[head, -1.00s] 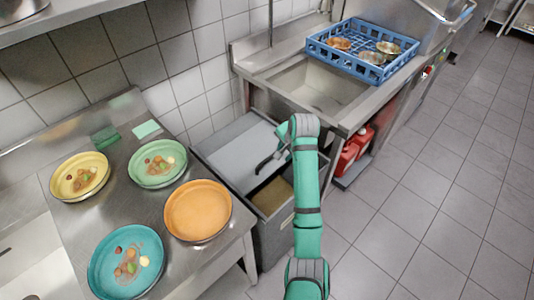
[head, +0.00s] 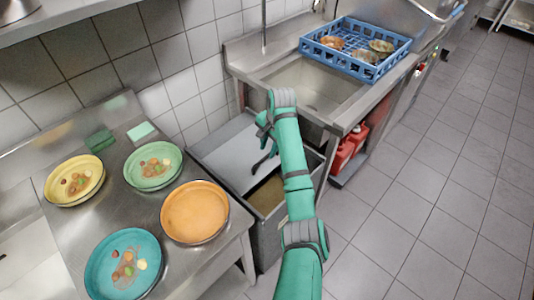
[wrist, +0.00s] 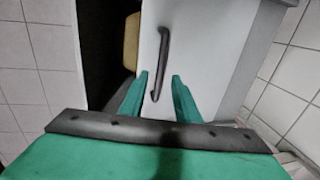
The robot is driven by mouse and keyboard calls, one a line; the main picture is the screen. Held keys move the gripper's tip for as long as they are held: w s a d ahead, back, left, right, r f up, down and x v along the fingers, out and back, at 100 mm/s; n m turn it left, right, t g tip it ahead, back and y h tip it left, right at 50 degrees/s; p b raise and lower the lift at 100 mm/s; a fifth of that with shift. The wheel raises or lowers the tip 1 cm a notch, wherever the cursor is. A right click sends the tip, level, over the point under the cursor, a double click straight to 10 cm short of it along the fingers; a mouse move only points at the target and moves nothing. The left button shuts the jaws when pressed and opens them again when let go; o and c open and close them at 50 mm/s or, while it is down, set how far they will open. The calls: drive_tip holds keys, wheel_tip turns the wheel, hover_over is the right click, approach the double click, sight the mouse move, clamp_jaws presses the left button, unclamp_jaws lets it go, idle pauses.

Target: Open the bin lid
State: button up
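The grey bin (head: 268,228) stands between the steel table and the sink. Its light grey lid (head: 228,150) covers the back left part, and a gap at the front right shows a brownish thing inside. The lid also fills the middle of the wrist view (wrist: 205,45), with a dark bar handle (wrist: 162,50) on it. My gripper (wrist: 159,82) is open. Its two green fingers appear on either side of the handle's lower end; I cannot tell whether they touch it. In the head view my gripper (head: 268,136) is over the lid, and the arm hides part of the bin.
The steel table (head: 110,180) at left holds several plates, including an orange plate (head: 195,212) near the bin. A sink (head: 315,85) with a blue rack (head: 345,60) stands behind right. Red containers (head: 345,150) sit below it. The floor at right is clear.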

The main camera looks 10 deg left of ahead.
drive_tip(key=shift+w+a+f, duration=0.15)
drive_tip(key=shift+f, duration=0.75)
drive_tip(key=shift+w+a+f, duration=0.1)
drive_tip(key=shift+f, duration=0.8)
drive_tip(key=shift+c, duration=0.6)
clamp_jaws()
drive_tip(key=shift+w+a, duration=0.65)
drive_tip(key=shift+a, duration=0.2)
drive_tip(key=shift+w+a, duration=0.6)
drive_tip(key=shift+a, duration=0.25)
drive_tip(key=shift+o, duration=0.6)
unclamp_jaws()
drive_tip(key=shift+r, duration=0.1)
wheel_tip(320, 180, up, 10)
drive_tip(key=s+d, duration=0.1)
drive_tip(key=shift+s+d+r, duration=0.15)
drive_tip(key=shift+d+r, duration=0.1)
drive_tip(key=shift+d, duration=0.05)
drive_tip(key=shift+d, duration=0.1)
